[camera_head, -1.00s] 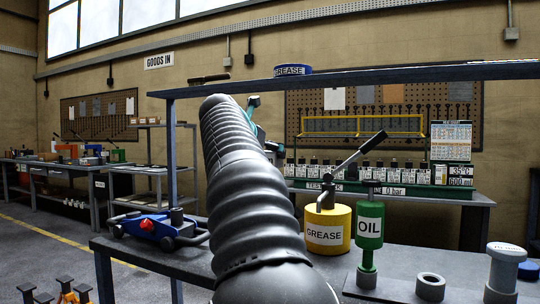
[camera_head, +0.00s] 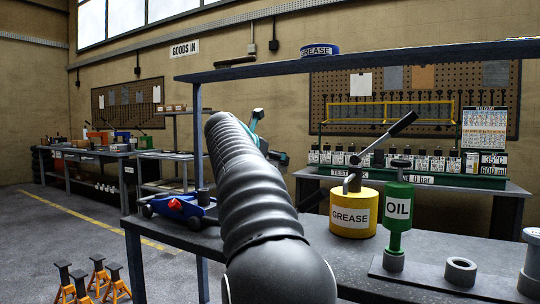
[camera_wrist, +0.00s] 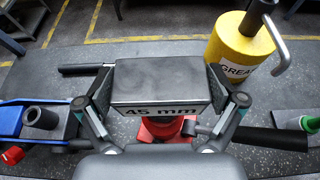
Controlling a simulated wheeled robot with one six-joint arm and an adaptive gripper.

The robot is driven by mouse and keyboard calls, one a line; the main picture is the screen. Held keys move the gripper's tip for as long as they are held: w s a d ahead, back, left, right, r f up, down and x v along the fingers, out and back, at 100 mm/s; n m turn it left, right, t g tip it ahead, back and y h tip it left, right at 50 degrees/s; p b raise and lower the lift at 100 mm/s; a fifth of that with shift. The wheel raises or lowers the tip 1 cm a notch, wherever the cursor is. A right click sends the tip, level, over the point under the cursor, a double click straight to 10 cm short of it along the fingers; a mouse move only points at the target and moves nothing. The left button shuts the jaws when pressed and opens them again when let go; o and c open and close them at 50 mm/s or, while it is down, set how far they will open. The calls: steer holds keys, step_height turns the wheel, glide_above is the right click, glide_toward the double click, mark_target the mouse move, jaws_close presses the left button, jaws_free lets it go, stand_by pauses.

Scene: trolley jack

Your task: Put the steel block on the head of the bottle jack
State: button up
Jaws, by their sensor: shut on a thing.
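The steel block (camera_wrist: 163,80) is a grey slab marked "45 mm" in the wrist view. My gripper (camera_wrist: 163,92) is shut on it, with one finger at each side. The red bottle jack (camera_wrist: 160,131) shows below the block's near edge. The block hides most of the jack, its head included, so I cannot tell whether they touch. In the head view my gripper (camera_head: 264,140) is mostly behind my arm, and neither block nor bottle jack shows there.
A yellow grease can (camera_head: 354,212) and a green oil can (camera_head: 397,215) stand right on the bench (camera_head: 300,262). A blue trolley jack (camera_head: 178,206) lies left. A shelf (camera_head: 400,60) spans above. Orange stands (camera_head: 100,275) are on the floor.

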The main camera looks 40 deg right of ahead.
steer(key=shift+s+f, duration=0.1)
steer(key=shift+f, duration=0.05)
steer(key=shift+f, duration=0.1)
steer(key=o, duration=1.5)
steer(key=shift+f, duration=0.2)
steer(key=shift+c, duration=0.2)
steer(key=shift+r, duration=0.1)
steer(key=shift+a+r, duration=0.1)
steer(key=shift+a, duration=0.1)
steer(key=v, duration=1.1)
steer(key=shift+a, duration=0.25)
steer(key=shift+s, duration=0.15)
steer(key=shift+r, duration=0.15)
